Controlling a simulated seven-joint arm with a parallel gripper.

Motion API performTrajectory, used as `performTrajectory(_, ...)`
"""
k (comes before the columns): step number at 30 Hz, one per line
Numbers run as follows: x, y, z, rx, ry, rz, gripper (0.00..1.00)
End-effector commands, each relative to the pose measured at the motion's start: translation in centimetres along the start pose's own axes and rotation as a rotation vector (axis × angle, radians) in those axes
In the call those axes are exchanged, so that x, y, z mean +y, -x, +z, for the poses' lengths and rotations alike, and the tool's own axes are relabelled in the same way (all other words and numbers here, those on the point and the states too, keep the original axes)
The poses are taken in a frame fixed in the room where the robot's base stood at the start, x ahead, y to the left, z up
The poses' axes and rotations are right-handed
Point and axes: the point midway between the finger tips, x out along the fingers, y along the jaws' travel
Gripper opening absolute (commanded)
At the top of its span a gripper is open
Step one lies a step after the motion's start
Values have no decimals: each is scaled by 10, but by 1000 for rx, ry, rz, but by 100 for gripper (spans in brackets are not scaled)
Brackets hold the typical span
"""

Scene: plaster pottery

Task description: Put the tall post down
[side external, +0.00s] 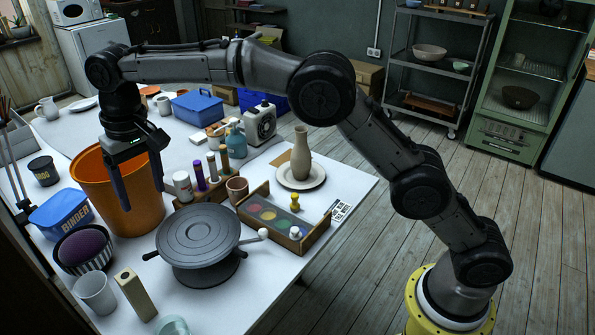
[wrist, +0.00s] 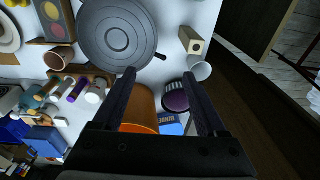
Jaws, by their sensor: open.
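The tall post is most likely the beige square block (side external: 138,298) with a dark hole in its end face. It appears to stand upright at the table's near left corner. It also shows in the wrist view (wrist: 188,35), beyond the fingertips and a little right. My gripper (side external: 142,198) points down with its fingers apart, in front of or over the orange bin (side external: 97,180). In the wrist view my gripper (wrist: 159,76) has nothing between its fingers, and the post is clear of both.
A grey turntable (side external: 198,238) stands right of the post. A grey cup (side external: 96,294), a striped pot with a purple top (side external: 84,248) and a blue binder tub (side external: 62,214) crowd the left. A rack holds several cylinders (side external: 212,168). Some bare white table shows near the front edge.

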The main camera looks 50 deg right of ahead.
Motion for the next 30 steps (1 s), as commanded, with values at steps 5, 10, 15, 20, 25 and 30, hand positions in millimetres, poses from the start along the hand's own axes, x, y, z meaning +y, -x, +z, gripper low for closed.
performTrajectory(5,61,63,30,66,-4,-18,75)
performTrajectory(10,114,103,76,128,-3,-25,75)
performTrajectory(15,162,126,134,191,-1,-23,75)
performTrajectory(20,199,130,197,252,1,-13,75)
performTrajectory(25,229,117,266,315,4,5,75)
performTrajectory(30,248,91,321,366,7,27,75)
